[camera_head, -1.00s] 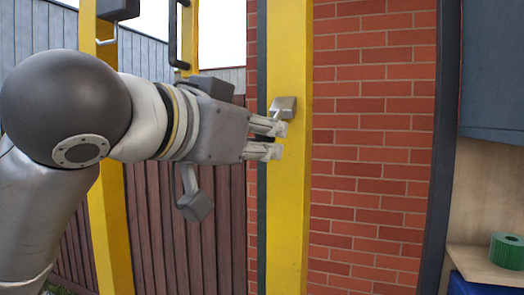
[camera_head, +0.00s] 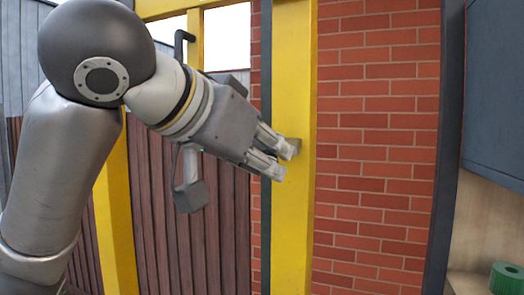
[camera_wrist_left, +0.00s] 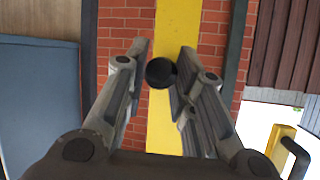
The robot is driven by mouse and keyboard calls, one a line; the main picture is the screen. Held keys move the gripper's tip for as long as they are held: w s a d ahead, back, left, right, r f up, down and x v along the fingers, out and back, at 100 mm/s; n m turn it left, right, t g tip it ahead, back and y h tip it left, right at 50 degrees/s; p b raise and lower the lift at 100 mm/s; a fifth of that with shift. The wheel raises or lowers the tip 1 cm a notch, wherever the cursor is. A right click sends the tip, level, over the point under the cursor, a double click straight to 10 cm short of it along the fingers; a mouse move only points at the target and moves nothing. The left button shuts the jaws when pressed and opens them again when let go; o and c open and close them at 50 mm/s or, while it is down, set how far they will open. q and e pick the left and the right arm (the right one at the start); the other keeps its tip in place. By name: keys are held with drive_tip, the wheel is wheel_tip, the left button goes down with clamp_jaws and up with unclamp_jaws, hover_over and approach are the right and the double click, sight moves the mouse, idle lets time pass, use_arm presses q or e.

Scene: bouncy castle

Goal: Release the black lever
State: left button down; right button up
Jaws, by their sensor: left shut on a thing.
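The black lever shows in the head view as a small, dark grey block (camera_head: 294,146) on the yellow post, partly covered by my gripper. In the left wrist view its round black end (camera_wrist_left: 160,72) sits between the two fingers. My left gripper (camera_head: 272,155) reaches in from the left, angled downward, at the post. It is shut on the lever; in the left wrist view its fingers (camera_wrist_left: 158,82) flank the black end. My right gripper is not in view.
The yellow post (camera_head: 292,220) stands against a red brick wall (camera_head: 375,150). A brown plank fence (camera_head: 225,220) is to the left. A blue panel (camera_head: 495,90) and a green roll (camera_head: 507,278) on a shelf are at the right.

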use_arm(q)
drive_tip(key=shift+a+r+t, duration=0.2)
drive_tip(key=shift+r+t, duration=0.1)
drive_tip(key=shift+r, duration=0.45)
drive_tip(key=c, duration=1.5)
unclamp_jaws()
drive_tip(key=shift+w, duration=0.15)
drive_tip(key=shift+o, duration=1.3)
drive_tip(key=shift+w+d+f, duration=0.1)
drive_tip(key=shift+d, duration=0.05)
drive_tip(key=shift+o, duration=0.3)
drive_tip(key=shift+w+f, duration=0.1)
drive_tip(key=shift+f, duration=0.1)
drive_tip(key=v, duration=1.2)
drive_tip(key=shift+a, duration=0.2)
